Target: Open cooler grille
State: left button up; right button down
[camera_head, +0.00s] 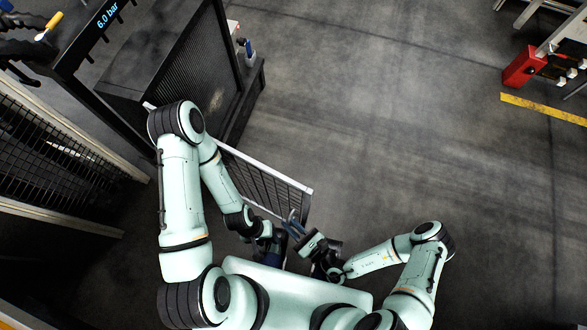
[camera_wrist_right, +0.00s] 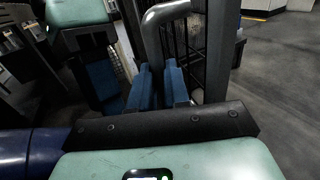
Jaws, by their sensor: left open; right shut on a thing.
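The cooler grille (camera_head: 265,185), a dark mesh panel in a pale metal frame, stands swung out from the dark cabinet. My right gripper (camera_head: 291,224) is at the grille's near free end. In the right wrist view, its two blue fingers (camera_wrist_right: 158,88) are shut on the grille's bent grey handle (camera_wrist_right: 152,35), with dark bars just behind. My left gripper (camera_head: 274,247) is open, just below and left of the right one, beside the grille. Its fingertips are partly hidden, and I cannot tell whether it touches the grille.
The dark cabinet (camera_head: 185,60) stands at upper left, with a pressure display reading 6.0 bar (camera_head: 108,14). A mesh fence panel (camera_head: 50,150) is at far left. Open grey floor (camera_head: 400,130) lies to the right. A red box (camera_head: 523,68) is at upper right.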

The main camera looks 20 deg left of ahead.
jog(key=shift+a, duration=0.15)
jog(key=c, duration=1.1)
grip_release()
jog(key=shift+w, duration=0.1)
jog(key=v, duration=0.7)
jog(key=shift+d, duration=0.25)
